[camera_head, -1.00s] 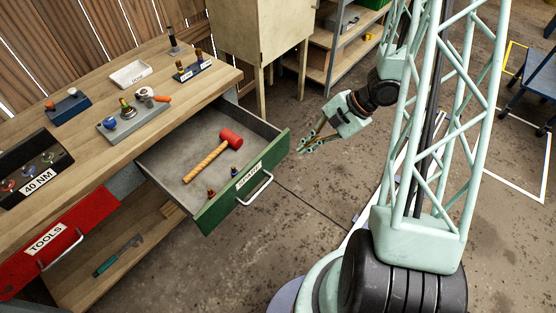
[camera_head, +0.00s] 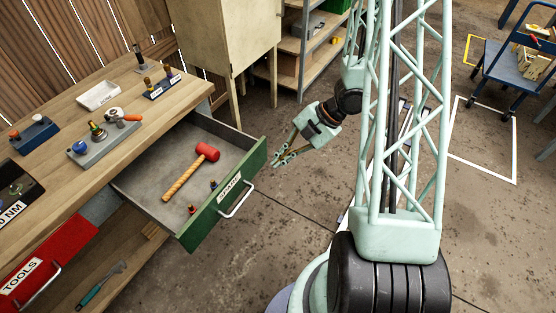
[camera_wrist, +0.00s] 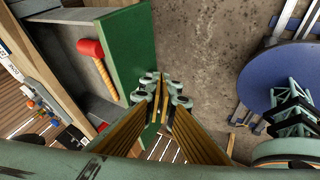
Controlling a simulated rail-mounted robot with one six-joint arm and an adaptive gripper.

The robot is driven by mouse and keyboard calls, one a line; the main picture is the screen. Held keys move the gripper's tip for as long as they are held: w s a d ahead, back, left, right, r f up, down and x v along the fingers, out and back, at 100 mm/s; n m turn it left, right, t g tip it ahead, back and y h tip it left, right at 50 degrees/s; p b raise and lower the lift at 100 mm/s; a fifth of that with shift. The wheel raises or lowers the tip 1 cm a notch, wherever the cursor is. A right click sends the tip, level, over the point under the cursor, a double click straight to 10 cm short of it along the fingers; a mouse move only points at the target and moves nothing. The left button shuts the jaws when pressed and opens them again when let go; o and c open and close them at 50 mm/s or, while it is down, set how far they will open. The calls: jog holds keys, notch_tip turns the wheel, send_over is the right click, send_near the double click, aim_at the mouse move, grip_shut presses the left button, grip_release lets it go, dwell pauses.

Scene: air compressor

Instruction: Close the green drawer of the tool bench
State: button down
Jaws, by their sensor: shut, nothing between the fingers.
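The green drawer (camera_head: 256,163) of the tool bench is pulled out, with a white label and a metal handle (camera_head: 238,200) on its front. Inside lie a red-headed mallet (camera_head: 190,172) and small bolt-like parts. My gripper (camera_head: 280,159) is shut and empty, just outside the right end of the drawer front. I cannot tell in the head view whether it touches. In the wrist view the shut fingers (camera_wrist: 163,97) lie beside the green front (camera_wrist: 133,50); the handle is not clearly seen there.
The wooden bench top (camera_head: 60,130) carries tool holders and a white tray (camera_head: 98,95). A red drawer (camera_head: 50,258) sits at lower left. A wooden cabinet (camera_head: 228,45) and a shelf stand behind. The floor in front of the drawer is clear.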

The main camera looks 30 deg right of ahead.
aim_at(248, 175)
jog(key=shift+w+a+f+b, duration=0.6)
jog(key=shift+w+a+f, duration=0.95)
jog(key=shift+f, duration=0.1)
jog(key=shift+w+a+f+b, duration=0.6)
jog(key=shift+w+a+f, duration=0.85)
jog(key=shift+f, duration=0.2)
